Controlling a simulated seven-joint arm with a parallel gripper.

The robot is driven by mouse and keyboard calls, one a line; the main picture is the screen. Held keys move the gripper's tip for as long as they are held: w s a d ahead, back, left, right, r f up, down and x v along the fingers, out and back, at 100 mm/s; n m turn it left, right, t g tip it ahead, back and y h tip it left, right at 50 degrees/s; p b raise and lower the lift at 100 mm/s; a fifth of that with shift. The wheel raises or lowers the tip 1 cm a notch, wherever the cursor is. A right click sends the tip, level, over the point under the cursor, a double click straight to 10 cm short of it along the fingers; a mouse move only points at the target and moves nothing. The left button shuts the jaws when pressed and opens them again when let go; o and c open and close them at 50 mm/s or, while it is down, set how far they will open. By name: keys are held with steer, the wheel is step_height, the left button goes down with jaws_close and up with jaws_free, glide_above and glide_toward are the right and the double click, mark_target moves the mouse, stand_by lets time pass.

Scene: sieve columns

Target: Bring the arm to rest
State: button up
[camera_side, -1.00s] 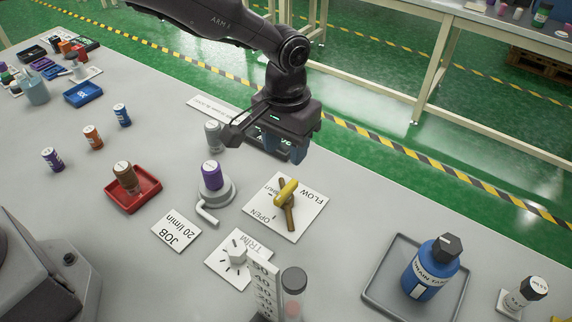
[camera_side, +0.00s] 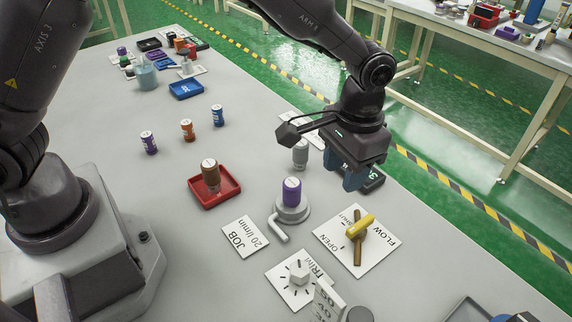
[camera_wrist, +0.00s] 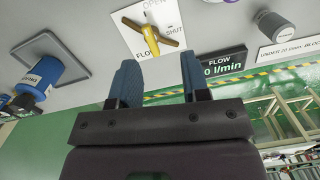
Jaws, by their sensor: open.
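My gripper (camera_side: 352,178) hangs above the bench, beyond the FLOW valve plate and beside a grey-capped cylinder (camera_side: 300,154). In the wrist view, its two blue fingers (camera_wrist: 158,68) are spread apart with nothing between them. The yellow valve handle (camera_side: 359,225) lies on its white plate (camera_side: 335,250); it also shows ahead of the fingers in the wrist view (camera_wrist: 150,36). A dark flow display (camera_side: 373,180) sits partly behind the gripper; its leading digits are hidden in the wrist view.
A purple-capped column (camera_side: 291,192) stands near the valve. A brown-capped vial (camera_side: 210,178) stands in a red tray (camera_side: 222,198). Several vials stand further left. A blue bottle (camera_wrist: 42,75) stands in a grey tray. The bench's left middle has clear room.

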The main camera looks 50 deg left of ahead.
steer(key=s+a+r+n+t, duration=0.1)
steer(key=s+a+r+t, duration=0.5)
steer(key=s+a+r, duration=1.2)
steer(key=shift+s+a+n, duration=0.3)
steer(key=shift+s, duration=0.9)
